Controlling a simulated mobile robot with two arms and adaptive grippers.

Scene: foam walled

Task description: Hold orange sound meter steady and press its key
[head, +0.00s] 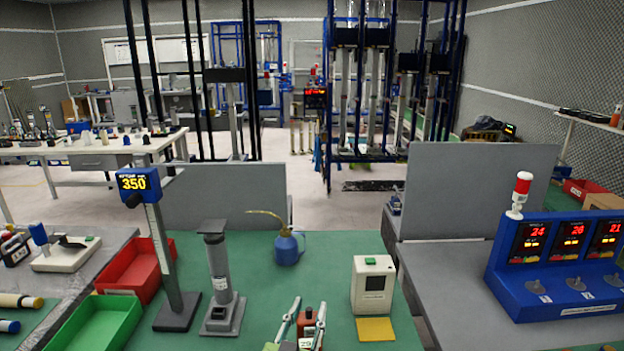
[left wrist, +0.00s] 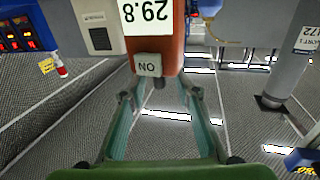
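The orange sound meter (left wrist: 159,50) is at the top middle of the left wrist view, which is turned upside down. It has a white display reading 29.8, a pale key marked ON and a dark tip. In the head view the meter (head: 307,322) is at the bottom edge, partly cut off. My left gripper (head: 309,303) has its fingers on either side of it there. In the left wrist view the left gripper (left wrist: 156,90) has its fingers apart, with the dark tip between their ends. I see no clear contact. My right gripper is out of view.
A white box device (head: 373,284) and yellow pad (head: 375,329) lie right of the meter.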

